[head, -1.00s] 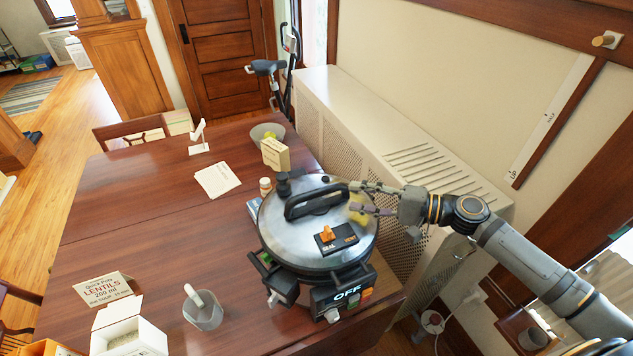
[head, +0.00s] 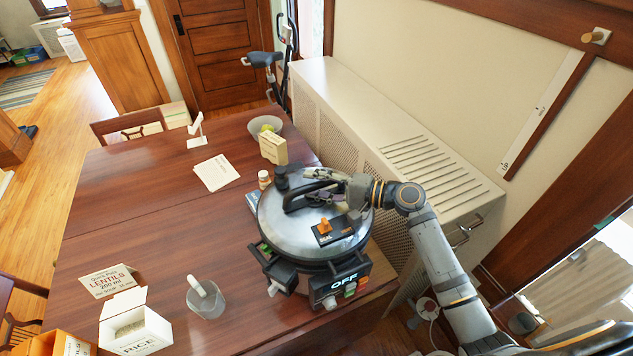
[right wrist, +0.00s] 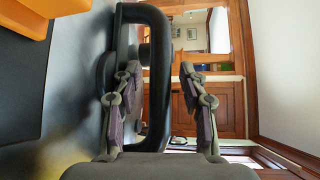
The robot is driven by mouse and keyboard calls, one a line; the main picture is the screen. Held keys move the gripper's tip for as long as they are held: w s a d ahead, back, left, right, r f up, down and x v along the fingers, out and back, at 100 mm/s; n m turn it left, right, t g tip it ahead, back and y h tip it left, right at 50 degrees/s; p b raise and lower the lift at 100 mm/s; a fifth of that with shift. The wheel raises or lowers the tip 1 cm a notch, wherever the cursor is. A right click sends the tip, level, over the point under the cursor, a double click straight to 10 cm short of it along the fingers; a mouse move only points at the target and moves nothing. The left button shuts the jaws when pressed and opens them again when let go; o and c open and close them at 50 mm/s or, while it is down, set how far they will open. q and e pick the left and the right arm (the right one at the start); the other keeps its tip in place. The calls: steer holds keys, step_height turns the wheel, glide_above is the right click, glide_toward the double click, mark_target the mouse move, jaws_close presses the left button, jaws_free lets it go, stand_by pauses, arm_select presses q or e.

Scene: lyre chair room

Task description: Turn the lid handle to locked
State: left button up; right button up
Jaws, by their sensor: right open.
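The pressure cooker (head: 281,226) stands on the table with its round metal lid on. The black lid handle (head: 291,199) arches over the lid; in the right wrist view the handle (right wrist: 160,85) runs up between the two fingers. My right gripper (head: 312,185) is open at the handle, with its fingers on either side of it. In the right wrist view the gripper (right wrist: 162,95) has its left finger close to the handle bar and a gap on the right. An orange valve knob (head: 324,226) sits on a black plate on the lid. My left gripper is not in view.
A display on the cooker (head: 344,285) reads OFF. A rice box (head: 135,325), a measuring cup (head: 205,300) and a lentils card (head: 108,282) are at the front left. A bowl (head: 265,128) stands at the back. A radiator cover (head: 390,140) borders the right. The table's left middle is clear.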

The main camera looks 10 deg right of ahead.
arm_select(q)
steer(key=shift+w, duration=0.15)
arm_select(e)
jaws_close()
stand_by(0.4)
